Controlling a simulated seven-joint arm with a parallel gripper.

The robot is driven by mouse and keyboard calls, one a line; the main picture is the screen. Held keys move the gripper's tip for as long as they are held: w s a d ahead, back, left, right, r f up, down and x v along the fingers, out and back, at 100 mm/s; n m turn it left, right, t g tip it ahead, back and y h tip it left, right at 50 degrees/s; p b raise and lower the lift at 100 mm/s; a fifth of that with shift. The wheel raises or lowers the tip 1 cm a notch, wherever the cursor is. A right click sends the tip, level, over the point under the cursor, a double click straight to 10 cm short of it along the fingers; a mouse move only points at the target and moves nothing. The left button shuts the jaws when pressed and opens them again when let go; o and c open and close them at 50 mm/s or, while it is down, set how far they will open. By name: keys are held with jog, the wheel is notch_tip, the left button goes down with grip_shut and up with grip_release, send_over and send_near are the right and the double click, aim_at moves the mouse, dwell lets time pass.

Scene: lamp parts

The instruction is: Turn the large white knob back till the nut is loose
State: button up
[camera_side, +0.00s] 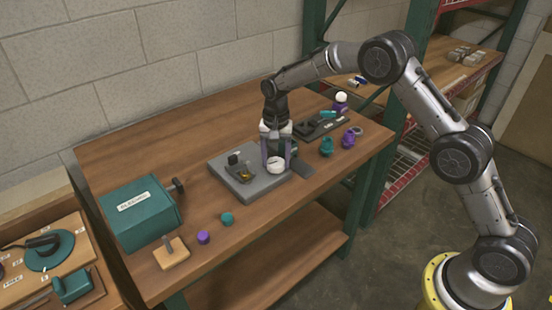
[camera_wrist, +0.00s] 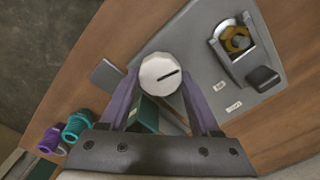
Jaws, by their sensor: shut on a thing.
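The large white knob (camera_wrist: 161,75) is a round white disc with a dark slot across its face. It stands on the grey fixture plate (camera_side: 222,170). My gripper (camera_wrist: 162,80) points down over the plate with its two purple fingers on either side of the knob, shut on it. In the side view my gripper (camera_side: 276,160) is at the right part of the plate, with the knob (camera_side: 275,164) between its fingers.
A dark holder with a yellow-brown part (camera_wrist: 237,40) stands on the same plate. Teal and purple parts (camera_side: 327,146) lie to the right. A teal box (camera_side: 142,213) is at the left, with small purple and teal pieces (camera_side: 227,218) near the front. Bare wood lies between.

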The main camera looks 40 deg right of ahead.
jog(key=c, duration=0.3)
jog(key=shift+c, duration=0.2)
jog(key=n, duration=0.4)
jog(key=shift+n, duration=0.3)
jog(key=n, duration=0.4)
jog(key=shift+a+r+n, duration=0.1)
jog(key=shift+n, duration=0.2)
jog(key=n, duration=1)
jog(key=shift+a, duration=0.15)
jog(key=shift+n, duration=0.3)
jog(key=shift+w, duration=0.1)
